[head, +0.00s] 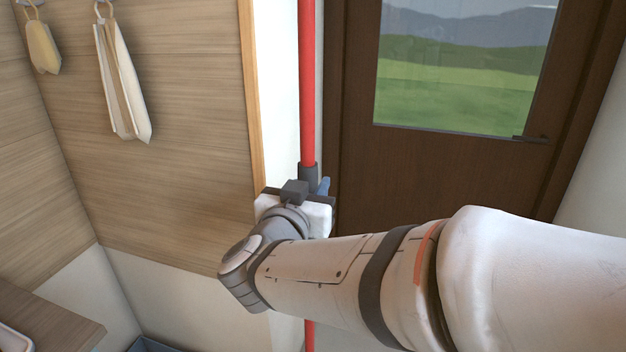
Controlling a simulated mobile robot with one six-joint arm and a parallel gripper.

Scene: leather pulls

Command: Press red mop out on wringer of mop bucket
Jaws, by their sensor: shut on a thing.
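The red mop shows only as its long red handle (307,85), standing nearly upright in front of the wall edge beside the door. My gripper (309,180) is shut on the handle, at a dark grey sleeve. A short length of red handle shows again below my arm. The mop head is out of view. The mop bucket and its wringer cannot be made out for sure. A blue-grey rim (150,345) is cut off at the bottom edge, and I cannot tell whether it is the bucket.
A brown door (430,165) with a window stands behind my arm. A wooden shelf (50,318) with a pale tray (14,340) is at the lower left. A cream cloth (122,85) and a yellowish item (42,47) hang on the wood-panelled wall.

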